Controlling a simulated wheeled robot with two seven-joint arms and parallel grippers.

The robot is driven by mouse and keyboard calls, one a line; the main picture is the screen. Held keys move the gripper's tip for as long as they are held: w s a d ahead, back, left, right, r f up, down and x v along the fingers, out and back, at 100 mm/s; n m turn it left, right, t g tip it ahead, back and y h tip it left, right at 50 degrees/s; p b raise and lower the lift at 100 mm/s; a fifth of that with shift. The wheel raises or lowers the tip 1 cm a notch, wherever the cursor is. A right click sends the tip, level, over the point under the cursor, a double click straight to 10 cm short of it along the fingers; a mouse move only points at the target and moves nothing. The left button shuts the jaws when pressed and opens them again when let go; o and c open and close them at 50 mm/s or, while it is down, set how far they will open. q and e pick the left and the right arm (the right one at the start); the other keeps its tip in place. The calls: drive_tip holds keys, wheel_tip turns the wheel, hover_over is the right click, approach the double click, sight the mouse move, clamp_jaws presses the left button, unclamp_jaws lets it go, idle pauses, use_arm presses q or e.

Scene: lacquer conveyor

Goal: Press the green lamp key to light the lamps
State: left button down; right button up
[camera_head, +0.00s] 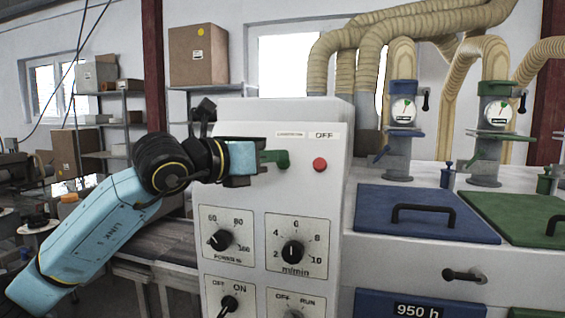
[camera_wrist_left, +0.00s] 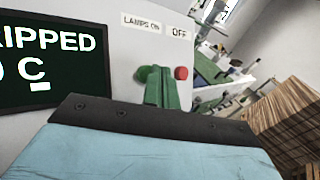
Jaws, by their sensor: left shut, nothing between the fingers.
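The green lamp key (camera_head: 284,159) is on the upper front of the pale control cabinet, below the "LAMPS ON" label (camera_head: 291,134). In the left wrist view the round green key (camera_wrist_left: 143,74) shows partly behind my fingers. My left gripper (camera_head: 268,158) is shut and empty, with its green fingers pointing at the cabinet front. In the left wrist view the fingertips (camera_wrist_left: 160,75) overlap the key, slightly right of its visible left part. Whether they touch it I cannot tell. My right gripper is not in view.
A red button (camera_head: 320,165) under the "OFF" label sits just right of the key. Dials for power (camera_head: 219,240) and speed (camera_head: 293,252) are below. A dark screen (camera_wrist_left: 50,62) is at left in the wrist view. Blue (camera_head: 425,213) and green hatches stand at right.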

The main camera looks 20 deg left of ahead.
use_arm(q)
drive_tip(key=shift+w+f+b, duration=0.3)
drive_tip(key=shift+w+f, duration=0.05)
drive_tip(key=shift+w, duration=0.05)
idle(0.8)
drive_tip(key=shift+s+r, duration=0.55)
drive_tip(key=shift+s, duration=0.15)
drive_tip(key=shift+r, duration=0.1)
drive_tip(key=s+r, duration=0.1)
drive_tip(key=s, duration=0.1)
drive_tip(key=s+r, duration=0.2)
drive_tip(key=shift+a+b, duration=0.1)
drive_tip(key=shift+b, duration=0.2)
idle(0.5)
